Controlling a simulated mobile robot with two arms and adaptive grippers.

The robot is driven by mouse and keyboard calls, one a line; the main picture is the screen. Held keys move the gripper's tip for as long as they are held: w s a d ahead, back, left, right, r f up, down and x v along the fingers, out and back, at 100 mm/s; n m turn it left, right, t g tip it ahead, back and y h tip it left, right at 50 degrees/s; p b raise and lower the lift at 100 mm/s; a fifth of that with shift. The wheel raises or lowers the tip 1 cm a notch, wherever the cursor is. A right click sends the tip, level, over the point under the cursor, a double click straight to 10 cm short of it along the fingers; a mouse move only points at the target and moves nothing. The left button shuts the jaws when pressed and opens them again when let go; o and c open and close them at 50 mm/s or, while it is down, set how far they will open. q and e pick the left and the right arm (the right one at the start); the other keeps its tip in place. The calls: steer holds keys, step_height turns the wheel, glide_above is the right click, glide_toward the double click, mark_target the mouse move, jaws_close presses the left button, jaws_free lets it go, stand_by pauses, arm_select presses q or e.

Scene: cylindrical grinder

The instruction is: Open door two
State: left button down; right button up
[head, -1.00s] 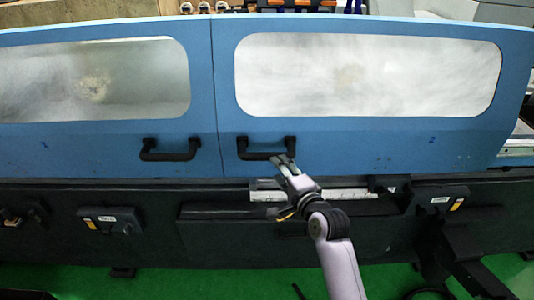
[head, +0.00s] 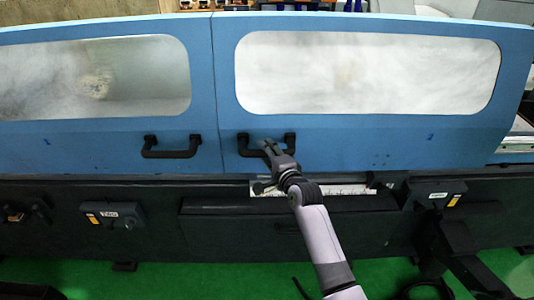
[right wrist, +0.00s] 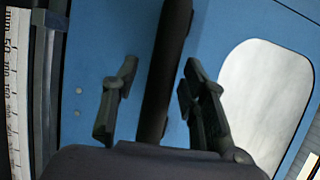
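Door two is the blue right-hand door (head: 350,140) with a wide, pale window and a small "2" mark; it looks closed against the left door. Its black bar handle (head: 252,152) is at the lower left of the door. My right gripper (head: 268,147) is at this handle, its fingers reaching over the bar near its middle. In the right wrist view, the handle bar (right wrist: 168,60) runs between the two open fingers of the right gripper (right wrist: 160,68), with a gap visible on each side. My left gripper is not in view.
The left blue door (head: 100,130), marked "1", has its own black handle (head: 171,148) nearby. Below the doors is the dark machine base (head: 240,225) with a ruler strip (head: 345,188) and control boxes. Green floor (head: 200,275) is in front.

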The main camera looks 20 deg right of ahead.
jaws_close()
steer(key=shift+f, duration=0.1)
stand_by(0.6)
